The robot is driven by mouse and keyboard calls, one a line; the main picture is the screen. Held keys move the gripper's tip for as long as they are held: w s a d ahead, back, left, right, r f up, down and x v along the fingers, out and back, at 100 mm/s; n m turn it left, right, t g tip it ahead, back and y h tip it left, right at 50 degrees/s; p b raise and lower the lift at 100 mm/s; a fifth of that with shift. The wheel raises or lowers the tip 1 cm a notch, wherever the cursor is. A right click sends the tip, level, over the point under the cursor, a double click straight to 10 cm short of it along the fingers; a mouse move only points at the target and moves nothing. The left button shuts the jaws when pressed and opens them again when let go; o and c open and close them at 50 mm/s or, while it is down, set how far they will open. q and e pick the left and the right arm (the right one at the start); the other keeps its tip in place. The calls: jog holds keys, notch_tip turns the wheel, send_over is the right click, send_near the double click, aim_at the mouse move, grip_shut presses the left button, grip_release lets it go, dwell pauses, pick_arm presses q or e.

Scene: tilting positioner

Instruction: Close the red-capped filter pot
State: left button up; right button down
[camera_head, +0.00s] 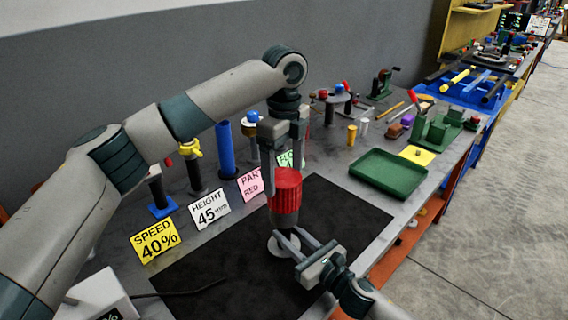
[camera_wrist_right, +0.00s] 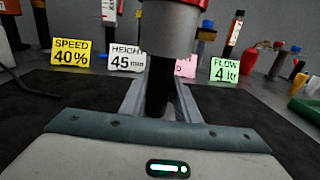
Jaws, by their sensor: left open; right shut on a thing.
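The filter pot has a ribbed red cap (camera_head: 287,188) on top of a grey body (camera_head: 284,217). It stands upright on a round light base (camera_head: 283,245) on the black mat. My left gripper (camera_head: 283,178) points straight down from above, its open fingers on either side of the red cap; whether they touch it I cannot tell. My right gripper (camera_head: 292,241) comes in low from the front right and is shut on the pot's dark stem (camera_wrist_right: 160,88), under the grey body (camera_wrist_right: 168,32). Most of the cap is cut off in the right wrist view.
Sign cards stand behind, including a yellow speed card (camera_head: 155,240) and a white height card (camera_head: 209,209). A blue post (camera_head: 226,150) rises behind them. A green tray (camera_head: 388,174) lies to the right. The black mat (camera_head: 345,212) is mostly clear.

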pick_arm(q)
jog(key=n, duration=0.4)
jog(key=shift+r+n, duration=0.15)
jog(key=shift+n, duration=0.15)
jog(key=n, duration=0.4)
jog(key=shift+r, duration=0.1)
jog(key=n, duration=0.4)
jog(key=shift+r+n, duration=0.15)
jog(key=shift+n, duration=0.15)
jog(key=n, duration=0.4)
jog(key=shift+r, duration=0.1)
jog(key=n, duration=0.4)
jog(key=shift+r+n, duration=0.15)
jog(key=shift+n, duration=0.25)
jog(key=n, duration=0.4)
jog(key=shift+r, duration=0.1)
jog(key=n, duration=0.4)
jog(key=shift+r, duration=0.15)
jog(key=n, duration=0.3)
jog(key=shift+n, duration=0.4)
